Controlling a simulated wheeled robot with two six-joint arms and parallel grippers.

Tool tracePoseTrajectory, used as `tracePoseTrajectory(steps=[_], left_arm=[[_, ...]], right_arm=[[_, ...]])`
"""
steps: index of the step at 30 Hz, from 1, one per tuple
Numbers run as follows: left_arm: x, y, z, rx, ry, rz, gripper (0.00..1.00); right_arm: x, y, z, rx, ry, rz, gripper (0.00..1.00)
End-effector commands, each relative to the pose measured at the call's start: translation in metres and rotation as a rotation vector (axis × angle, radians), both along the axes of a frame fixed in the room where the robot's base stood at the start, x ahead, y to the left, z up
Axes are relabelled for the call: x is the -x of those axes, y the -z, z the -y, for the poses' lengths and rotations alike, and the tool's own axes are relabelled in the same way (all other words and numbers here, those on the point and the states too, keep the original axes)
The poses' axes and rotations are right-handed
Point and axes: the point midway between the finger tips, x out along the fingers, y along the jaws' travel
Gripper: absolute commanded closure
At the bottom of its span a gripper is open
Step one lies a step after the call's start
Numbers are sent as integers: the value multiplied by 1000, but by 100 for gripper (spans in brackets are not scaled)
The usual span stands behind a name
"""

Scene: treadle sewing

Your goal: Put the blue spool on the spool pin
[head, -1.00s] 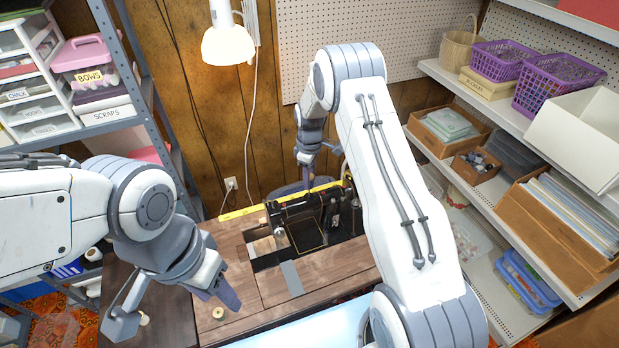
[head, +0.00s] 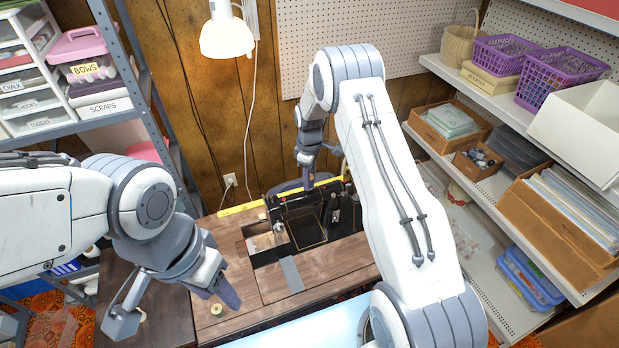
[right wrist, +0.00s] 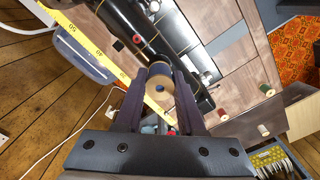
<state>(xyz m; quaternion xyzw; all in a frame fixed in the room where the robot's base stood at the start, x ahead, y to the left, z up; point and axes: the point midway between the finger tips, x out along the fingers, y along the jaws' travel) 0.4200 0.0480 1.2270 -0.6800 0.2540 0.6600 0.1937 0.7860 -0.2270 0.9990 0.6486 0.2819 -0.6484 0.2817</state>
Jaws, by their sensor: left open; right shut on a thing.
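The black sewing machine (head: 305,215) stands in the wooden table, and its body also shows in the right wrist view (right wrist: 138,28). My right gripper (head: 305,178) is over the back of the machine. In the right wrist view it is shut on a spool (right wrist: 160,86), which I take as the blue spool. I see its pale wooden end with a dark hole; its thread is mostly hidden. The spool appears close above or against the machine; I cannot tell if they touch. The spool pin cannot be made out. My left gripper (head: 226,292) is open and empty above the table's left part.
A pale spool (head: 217,309) stands on the table near my left gripper. The right wrist view shows a red spool (right wrist: 222,115) and a green spool (right wrist: 267,90). A yellow measuring tape (head: 241,209) runs along the table's back edge. Shelves (head: 480,185) stand at the right.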

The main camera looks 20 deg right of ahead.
Motion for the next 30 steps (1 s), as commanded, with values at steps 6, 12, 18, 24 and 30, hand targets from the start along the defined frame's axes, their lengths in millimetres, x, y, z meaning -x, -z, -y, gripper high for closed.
tracePoseTrajectory(steps=[6, 12, 18, 24, 30], left_arm=[[0, 6, 0, 0, 0, 0, 50], [0, 11, 0, 0, 0, 0, 50], [0, 14, 0, 0, 0, 0, 50], [0, 14, 0, 0, 0, 0, 50], [0, 14, 0, 0, 0, 0, 50]], right_arm=[[0, 8, 0, 0, 0, 0, 100], [0, 14, 0, 0, 0, 0, 100], [0, 19, 0, 0, 0, 0, 100], [0, 19, 0, 0, 0, 0, 100], [0, 19, 0, 0, 0, 0, 27]])
